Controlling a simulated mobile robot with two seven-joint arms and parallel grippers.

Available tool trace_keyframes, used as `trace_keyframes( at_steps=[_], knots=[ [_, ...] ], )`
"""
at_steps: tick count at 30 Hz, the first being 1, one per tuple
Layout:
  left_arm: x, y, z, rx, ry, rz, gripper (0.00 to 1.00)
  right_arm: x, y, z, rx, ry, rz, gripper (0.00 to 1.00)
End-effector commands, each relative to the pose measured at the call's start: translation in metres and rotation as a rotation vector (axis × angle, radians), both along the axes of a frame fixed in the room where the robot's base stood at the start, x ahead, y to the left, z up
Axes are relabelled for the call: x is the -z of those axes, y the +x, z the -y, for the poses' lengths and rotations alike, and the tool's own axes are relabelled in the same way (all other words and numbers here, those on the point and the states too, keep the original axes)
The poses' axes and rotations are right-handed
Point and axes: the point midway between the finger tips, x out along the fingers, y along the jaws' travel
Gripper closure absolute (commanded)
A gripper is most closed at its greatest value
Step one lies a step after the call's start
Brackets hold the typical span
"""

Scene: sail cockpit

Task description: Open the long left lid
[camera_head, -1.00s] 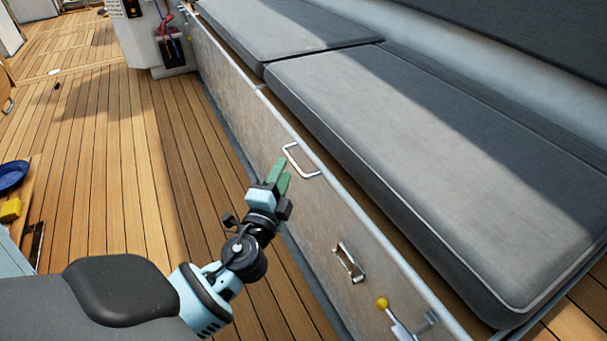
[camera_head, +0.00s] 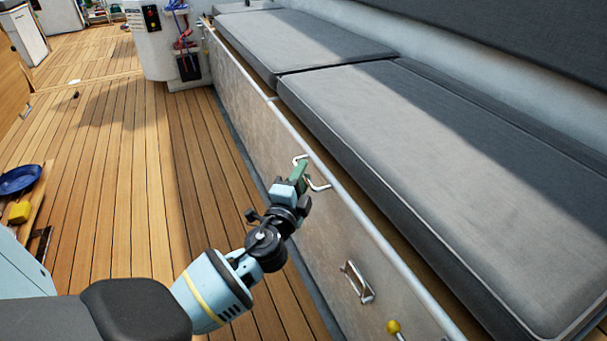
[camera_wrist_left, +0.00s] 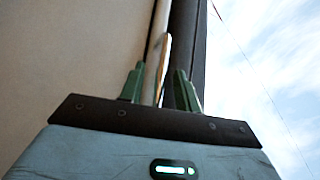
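The long bench front (camera_head: 240,100) is a beige panel under a pale top rail. A U-shaped metal handle (camera_head: 318,186) sits near its upper edge. My left gripper (camera_head: 301,174) is at this handle, with its green fingers over the handle's middle. In the left wrist view, the fingers (camera_wrist_left: 158,88) stand apart, and the pale handle bar (camera_wrist_left: 163,60) shows between them with gaps at the sides. The handle's middle is hidden by the fingers in the head view. My right gripper is out of view.
Grey cushions (camera_head: 430,150) lie on the bench. The wooden floor (camera_head: 120,170) beside the bench is clear.

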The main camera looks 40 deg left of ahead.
Motion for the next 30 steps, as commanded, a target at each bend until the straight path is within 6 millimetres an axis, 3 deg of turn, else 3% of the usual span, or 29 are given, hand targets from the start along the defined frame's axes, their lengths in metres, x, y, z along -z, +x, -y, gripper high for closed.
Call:
trace_keyframes(
  at_steps=[12, 20, 30],
  knots=[
    [-0.0014, 0.0098, -0.0045, 0.000, 0.000, 0.000, 0.67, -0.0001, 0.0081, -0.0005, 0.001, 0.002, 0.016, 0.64],
    [-0.0014, 0.0097, -0.0043, 0.000, 0.000, 0.000, 0.99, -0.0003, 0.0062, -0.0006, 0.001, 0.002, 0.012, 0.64],
    [-0.0020, 0.0095, -0.0042, 0.000, 0.000, -0.001, 1.00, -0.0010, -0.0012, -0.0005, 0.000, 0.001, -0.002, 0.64]
  ],
)
